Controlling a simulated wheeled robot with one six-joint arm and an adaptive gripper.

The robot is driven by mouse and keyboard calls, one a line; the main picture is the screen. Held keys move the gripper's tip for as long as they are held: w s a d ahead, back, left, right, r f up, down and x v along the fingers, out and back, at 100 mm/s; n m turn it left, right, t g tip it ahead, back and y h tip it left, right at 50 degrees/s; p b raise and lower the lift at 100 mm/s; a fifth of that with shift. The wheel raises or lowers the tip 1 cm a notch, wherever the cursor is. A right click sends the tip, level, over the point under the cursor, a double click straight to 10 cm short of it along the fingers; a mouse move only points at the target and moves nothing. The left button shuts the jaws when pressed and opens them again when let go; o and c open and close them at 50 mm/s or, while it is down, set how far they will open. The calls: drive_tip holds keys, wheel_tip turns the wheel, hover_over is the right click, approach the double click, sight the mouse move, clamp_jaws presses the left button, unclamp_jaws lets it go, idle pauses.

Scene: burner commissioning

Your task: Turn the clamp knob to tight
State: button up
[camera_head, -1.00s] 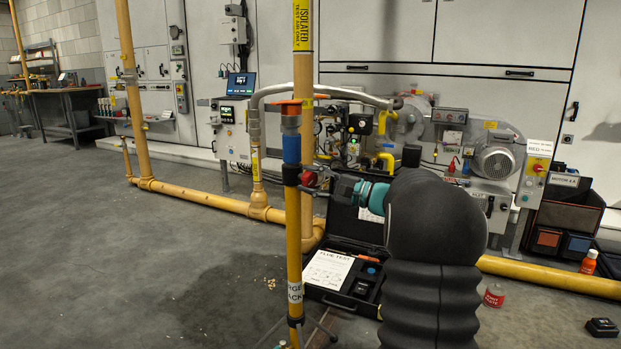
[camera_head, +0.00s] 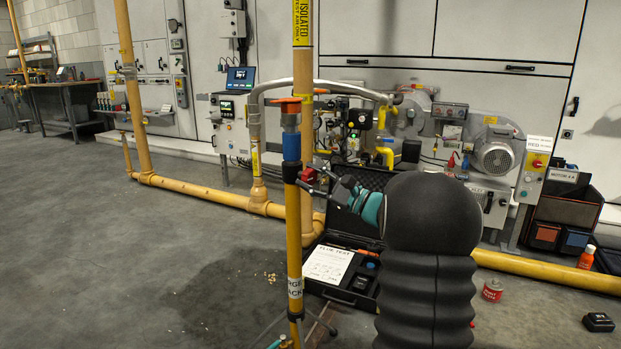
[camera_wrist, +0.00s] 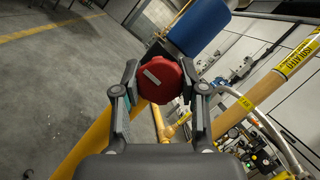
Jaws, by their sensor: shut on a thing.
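The clamp knob (camera_wrist: 160,80) is red with a pale bar mark across its face, and the bar lies tilted in the wrist view. My gripper (camera_wrist: 158,84) has one finger on each side of the knob and is shut on it. In the head view my gripper (camera_head: 318,182) reaches from the right to the red knob (camera_head: 308,175), which sits on the clamp beside the yellow purge stack (camera_head: 294,240). The blue sleeve (camera_head: 291,148) is just above the clamp. My fingers partly hide the knob's sides.
An open black case (camera_head: 345,294) stands on the floor behind the stack. A yellow gas pipe (camera_head: 215,202) runs along the floor. The floor at left is clear.

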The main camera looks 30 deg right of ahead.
drive_tip(key=o, duration=1.1)
drive_tip(key=shift+o, duration=0.2)
drive_tip(key=v, duration=1.2)
